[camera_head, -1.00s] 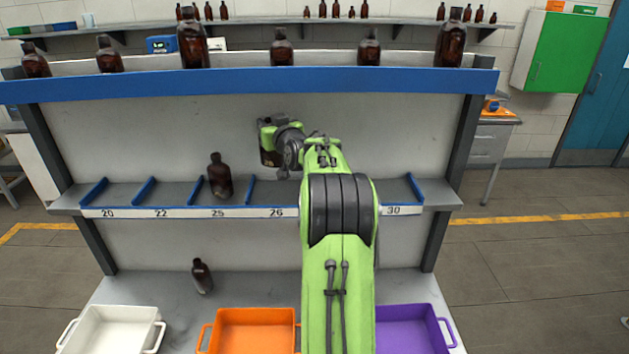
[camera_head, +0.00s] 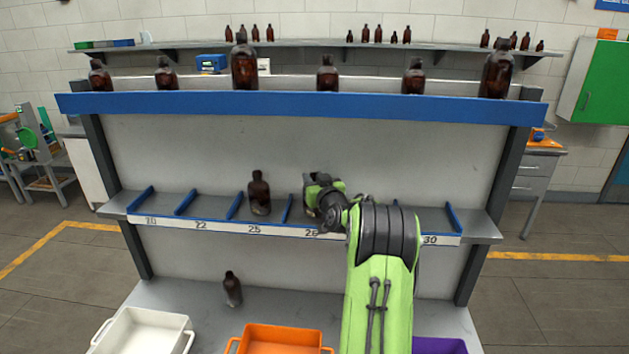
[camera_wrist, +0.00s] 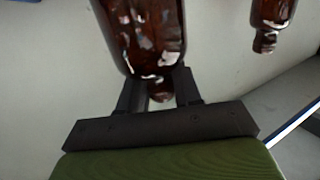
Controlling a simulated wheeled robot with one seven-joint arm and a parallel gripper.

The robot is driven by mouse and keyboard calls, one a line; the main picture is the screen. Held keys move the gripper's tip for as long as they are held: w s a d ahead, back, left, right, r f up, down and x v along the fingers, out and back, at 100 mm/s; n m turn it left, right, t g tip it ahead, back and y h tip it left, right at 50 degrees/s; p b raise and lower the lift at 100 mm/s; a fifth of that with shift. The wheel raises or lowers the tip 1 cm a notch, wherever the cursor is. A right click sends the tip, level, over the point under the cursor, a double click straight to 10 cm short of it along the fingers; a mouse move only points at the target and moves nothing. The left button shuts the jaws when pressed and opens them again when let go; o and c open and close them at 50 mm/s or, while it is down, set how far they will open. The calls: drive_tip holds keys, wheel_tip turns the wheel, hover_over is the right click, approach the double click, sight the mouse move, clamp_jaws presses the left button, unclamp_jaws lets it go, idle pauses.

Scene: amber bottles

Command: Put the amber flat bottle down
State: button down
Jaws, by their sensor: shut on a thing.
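The amber flat bottle (camera_wrist: 145,38) is a glossy brown glass bottle, shown neck-down in the wrist view. My gripper (camera_wrist: 160,92) is shut on its neck. In the head view my gripper (camera_head: 318,190) is at the middle shelf (camera_head: 130,205), above the label 26, just right of a blue divider (camera_head: 287,209). The held bottle is mostly hidden there behind my gripper and arm. I cannot tell whether its base touches the shelf. Another amber bottle (camera_head: 259,193) stands upright in the bay to the left, labelled 25; an amber bottle also shows in the wrist view (camera_wrist: 268,22), apart from the held one.
Several amber bottles stand on the blue-edged top shelf (camera_head: 300,104). One bottle (camera_head: 232,288) stands on the lower surface. White (camera_head: 140,332), orange (camera_head: 280,338) and purple (camera_head: 438,346) bins are in front. Bays 20 and 22 look empty. My arm covers bays to the right.

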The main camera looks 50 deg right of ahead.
drive_tip(key=c, duration=0.8)
unclamp_jaws()
drive_tip(key=shift+f, duration=0.1)
drive_tip(key=shift+r+p, duration=0.35)
drive_tip(key=shift+p, duration=0.15)
drive_tip(key=b+v, duration=0.5)
drive_tip(key=v, duration=0.7)
drive_tip(key=shift+f, duration=0.2)
